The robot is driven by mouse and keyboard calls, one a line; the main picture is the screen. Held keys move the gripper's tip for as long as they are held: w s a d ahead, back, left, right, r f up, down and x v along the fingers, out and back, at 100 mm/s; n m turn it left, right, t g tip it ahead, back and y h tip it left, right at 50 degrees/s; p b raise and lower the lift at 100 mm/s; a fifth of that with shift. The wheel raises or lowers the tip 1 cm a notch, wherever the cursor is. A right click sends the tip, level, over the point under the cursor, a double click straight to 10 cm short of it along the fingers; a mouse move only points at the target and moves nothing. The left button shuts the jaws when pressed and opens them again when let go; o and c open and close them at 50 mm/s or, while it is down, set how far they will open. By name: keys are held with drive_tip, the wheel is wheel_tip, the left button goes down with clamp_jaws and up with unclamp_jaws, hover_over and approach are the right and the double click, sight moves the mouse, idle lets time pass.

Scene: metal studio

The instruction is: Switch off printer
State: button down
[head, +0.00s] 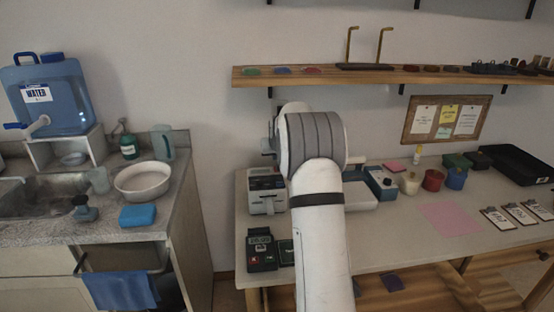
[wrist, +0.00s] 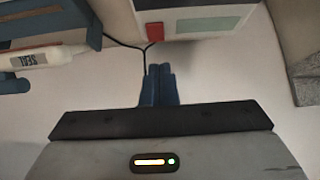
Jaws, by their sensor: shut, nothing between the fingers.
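The printer (head: 266,191), a small white and grey device with a pale slip at its front, stands at the table's left end in the head view. In the wrist view, a white casing (wrist: 195,26), apparently the printer, shows at the top with a greenish panel and a red square switch (wrist: 155,31) at its lower left corner. My gripper (wrist: 158,72) has its blue fingers together and empty, pointing toward the casing just below the switch. I cannot tell whether the tips touch it. In the head view my arm hides the gripper.
A blue and white sealer (head: 380,182) stands right of my arm; its part marked SEAL (wrist: 40,57) shows in the wrist view. A black cable (wrist: 125,44) runs near the fingers. A dark card terminal (head: 261,250) sits in front of the printer. A wooden shelf (head: 430,75) hangs above.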

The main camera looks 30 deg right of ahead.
drive_tip(key=s+f+b+v, duration=0.1)
drive_tip(key=v, duration=0.9)
drive_tip(key=shift+s+a, duration=0.35)
drive_tip(key=shift+s, duration=0.1)
